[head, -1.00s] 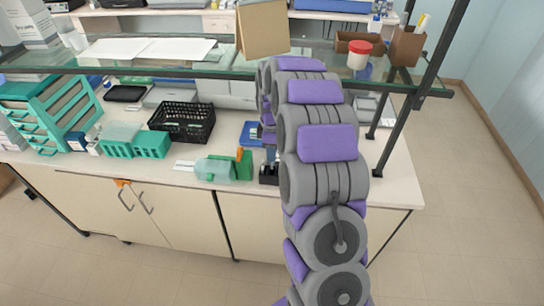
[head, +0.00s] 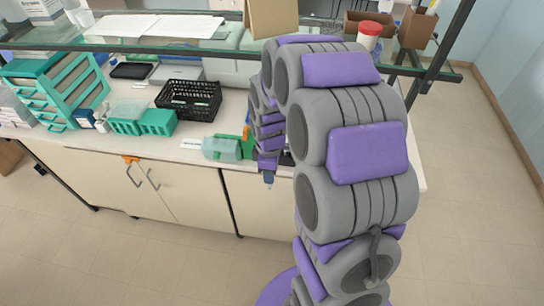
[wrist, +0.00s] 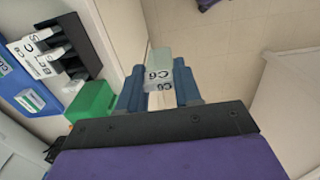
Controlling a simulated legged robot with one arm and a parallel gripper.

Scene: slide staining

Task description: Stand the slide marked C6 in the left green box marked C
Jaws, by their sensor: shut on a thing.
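My gripper (wrist: 160,98) is shut on the slide marked C6 (wrist: 158,62), which sits between its blue fingers in the wrist view. The label reads C6 on its end. In the head view my gripper (head: 268,178) hangs at the bench's front edge, and I cannot make out the slide there. Two green boxes stand side by side on the bench left of my gripper: the left green box (head: 124,126) and the right green box (head: 158,124). Their marks are too small to read. My gripper is well apart from both.
A black rack (wrist: 88,45) holds several labelled slides beside my gripper. A green block (wrist: 93,102) and a blue box (wrist: 12,75) are near it. A black basket (head: 190,100) stands behind the green boxes. A glass shelf (head: 150,48) crosses above the bench.

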